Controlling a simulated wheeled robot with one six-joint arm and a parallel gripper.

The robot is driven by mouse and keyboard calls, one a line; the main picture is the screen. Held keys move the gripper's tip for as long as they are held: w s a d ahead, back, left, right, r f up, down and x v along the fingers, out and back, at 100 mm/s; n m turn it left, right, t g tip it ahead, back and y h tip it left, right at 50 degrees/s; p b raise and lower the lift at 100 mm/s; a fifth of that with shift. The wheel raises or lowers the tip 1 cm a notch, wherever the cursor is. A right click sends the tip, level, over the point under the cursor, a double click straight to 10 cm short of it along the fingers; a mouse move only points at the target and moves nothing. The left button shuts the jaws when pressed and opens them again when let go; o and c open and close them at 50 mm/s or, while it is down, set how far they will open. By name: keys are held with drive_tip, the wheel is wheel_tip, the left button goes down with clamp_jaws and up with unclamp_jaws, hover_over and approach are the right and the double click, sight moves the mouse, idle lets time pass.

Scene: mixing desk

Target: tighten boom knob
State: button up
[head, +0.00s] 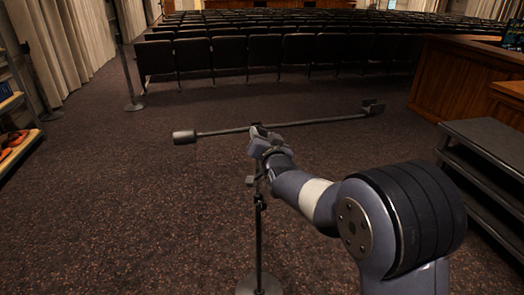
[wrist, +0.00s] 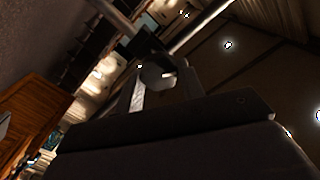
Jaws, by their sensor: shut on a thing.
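A microphone stand (head: 259,240) stands upright on the carpet with a round base. My gripper (head: 260,133) is at the joint of boom and stand, and hides most of that joint in the head view. In the wrist view the round grey boom knob (wrist: 157,75) sits between my two fingertips, and my gripper is shut on it. The boom runs behind it.
Dark steps (head: 490,145) and a wooden desk (head: 465,80) stand at the right. Rows of seats (head: 240,52) fill the back. A shelf (head: 15,140) is at the far left, near a thin post (head: 127,60). The carpet around the stand is clear.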

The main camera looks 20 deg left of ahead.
drive_tip(key=shift+d+f+m+b, duration=0.1)
drive_tip(key=shift+m+b, duration=3)
drive_tip(key=shift+b, duration=0.55)
drive_tip(key=shift+f+m+b, duration=0.1)
drive_tip(key=shift+m+b, duration=3)
drive_tip(key=shift+b, duration=0.5)
drive_tip(key=shift+w, duration=0.1)
drive_tip(key=o, duration=1)
drive_tip(key=b+v, duration=0.1)
drive_tip(key=v, duration=1)
drive_tip(key=shift+b, duration=0.4)
drive_tip(key=shift+w, duration=0.15)
